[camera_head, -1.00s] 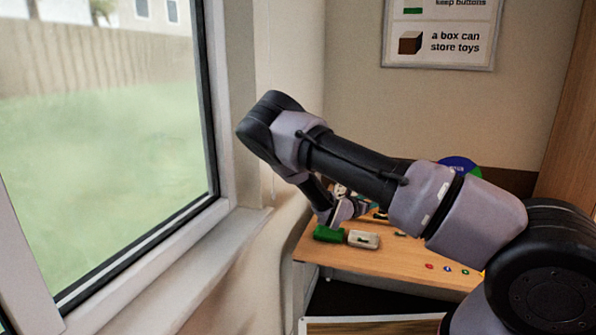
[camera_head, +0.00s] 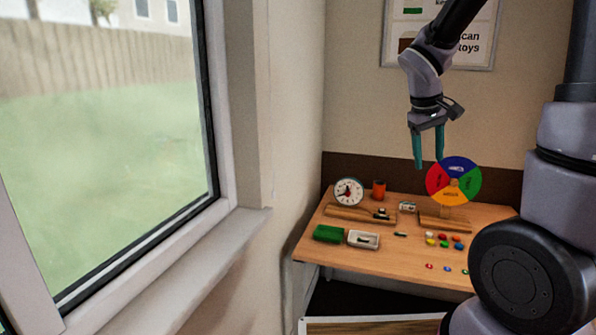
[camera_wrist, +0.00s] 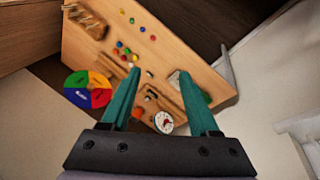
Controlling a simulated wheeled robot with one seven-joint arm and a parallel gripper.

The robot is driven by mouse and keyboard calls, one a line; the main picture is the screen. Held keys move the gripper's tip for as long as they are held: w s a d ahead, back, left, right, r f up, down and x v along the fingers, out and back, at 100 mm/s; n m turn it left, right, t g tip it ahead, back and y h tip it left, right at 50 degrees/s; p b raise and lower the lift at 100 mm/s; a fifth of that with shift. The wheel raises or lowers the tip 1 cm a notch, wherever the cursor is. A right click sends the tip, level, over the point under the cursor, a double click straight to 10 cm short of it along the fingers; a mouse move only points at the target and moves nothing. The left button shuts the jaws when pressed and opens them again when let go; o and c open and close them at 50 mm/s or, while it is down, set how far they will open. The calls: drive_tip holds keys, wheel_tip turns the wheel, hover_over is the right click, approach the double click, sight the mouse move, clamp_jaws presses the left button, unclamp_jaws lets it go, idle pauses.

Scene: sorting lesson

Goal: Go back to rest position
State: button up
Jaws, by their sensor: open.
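My gripper (camera_head: 428,150) hangs high above the back of the wooden table, pointing down, its two teal fingers apart with nothing between them. In the wrist view my gripper (camera_wrist: 167,85) is also open and empty, with the table (camera_wrist: 190,65) well below it. In the head view the table (camera_head: 330,245) stands against the back wall and my gripper touches nothing on it.
On the table are a clock (camera_head: 348,191), an orange cup (camera_head: 379,189), a colour wheel (camera_head: 454,181), a green box (camera_head: 328,233), a white tray (camera_head: 372,242) and several small coloured buttons (camera_head: 443,240). A window (camera_head: 100,150) is at left. A poster (camera_head: 480,50) hangs behind my arm.

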drive_tip(key=s+a+r+m+t+y, duration=0.2)
drive_tip(key=s+a+r+m, duration=0.1)
drive_tip(key=s+r, duration=0.3)
drive_tip(key=s+a+r+m+t+y, duration=0.3)
drive_tip(key=s+r, duration=0.3)
drive_tip(key=s, duration=0.2)
drive_tip(key=shift+s+a+r+m, duration=0.35)
drive_tip(key=shift+s+a+m, duration=0.05)
drive_tip(key=shift+a, duration=0.25)
